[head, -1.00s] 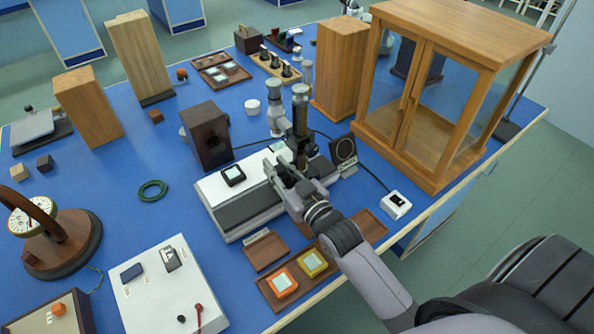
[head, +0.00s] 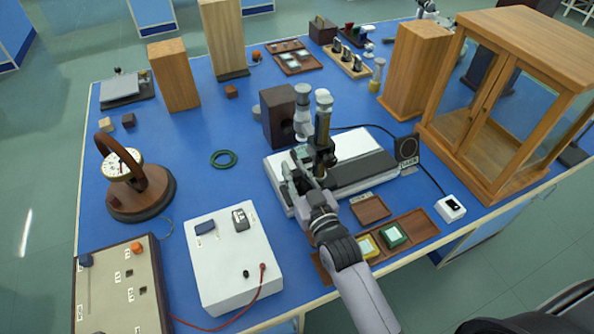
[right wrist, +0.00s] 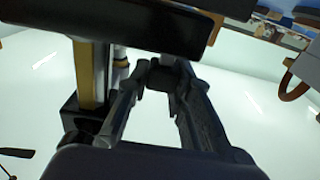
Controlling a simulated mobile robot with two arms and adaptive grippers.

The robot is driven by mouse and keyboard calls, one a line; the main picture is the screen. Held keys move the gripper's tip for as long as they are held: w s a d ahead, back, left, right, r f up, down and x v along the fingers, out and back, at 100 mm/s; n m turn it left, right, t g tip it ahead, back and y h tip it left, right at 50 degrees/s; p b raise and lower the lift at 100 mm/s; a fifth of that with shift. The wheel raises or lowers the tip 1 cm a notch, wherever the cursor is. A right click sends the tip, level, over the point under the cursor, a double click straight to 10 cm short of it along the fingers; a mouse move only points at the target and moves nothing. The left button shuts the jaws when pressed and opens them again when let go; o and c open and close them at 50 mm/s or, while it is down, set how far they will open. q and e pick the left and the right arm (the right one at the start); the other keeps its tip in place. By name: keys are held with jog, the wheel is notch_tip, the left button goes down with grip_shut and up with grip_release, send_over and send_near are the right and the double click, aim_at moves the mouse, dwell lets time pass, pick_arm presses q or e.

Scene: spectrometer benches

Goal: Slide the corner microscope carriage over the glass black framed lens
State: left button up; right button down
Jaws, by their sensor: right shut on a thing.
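The microscope carriage (head: 318,147), with its upright brass and black tube (head: 323,120), stands on the left part of the long white and grey bench base (head: 372,168). My right gripper (head: 301,172) reaches it from the front and is shut on a part of it. In the right wrist view the fingers (right wrist: 163,95) close around a small dark block (right wrist: 164,77), with the brass tube (right wrist: 88,75) beside them. The black framed lens cannot be made out now; the carriage and gripper cover that part of the base. My left gripper is not in view.
A dark lamp box (head: 279,116) stands behind the carriage. A white switch box (head: 235,260) is at the front left. A wooden tray (head: 418,223) with framed pieces lies in front of the base. A glass cabinet (head: 510,95) stands right.

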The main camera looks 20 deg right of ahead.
jog(key=c, duration=1.9)
grip_release()
jog(key=o, duration=0.5)
jog(key=shift+a, duration=0.1)
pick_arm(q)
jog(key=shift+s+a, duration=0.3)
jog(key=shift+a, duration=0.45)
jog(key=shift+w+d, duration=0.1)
pick_arm(e)
jog(key=s+d, duration=0.1)
jog(key=s, duration=1.1)
jog(key=shift+d, duration=0.35)
